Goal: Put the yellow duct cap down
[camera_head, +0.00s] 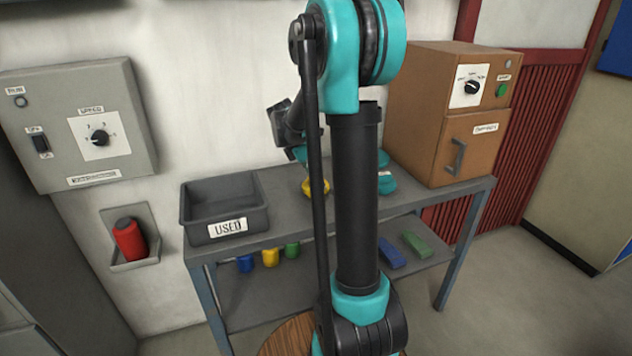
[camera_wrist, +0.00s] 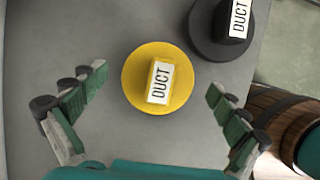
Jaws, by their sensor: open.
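The yellow duct cap (camera_wrist: 135,85) is round, with a raised grip labelled DUCT. It rests on the grey bench top in the wrist view and shows partly behind my arm in the head view (camera_head: 316,188). My gripper (camera_wrist: 156,80) is open around it, one finger on each side, with a clear gap between each finger and the cap. A black duct cap (camera_wrist: 208,40) with the same label lies just beyond it to the upper right, near the bench edge. My arm hides much of the gripper in the head view.
A grey bin marked USED (camera_head: 205,232) stands on the bench's left end. A brown oven-like cabinet (camera_head: 410,120) stands on the right end. Several coloured items, including a green block (camera_head: 416,244), lie on the lower shelf. A wooden barrel-like object (camera_wrist: 272,105) is beside the bench.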

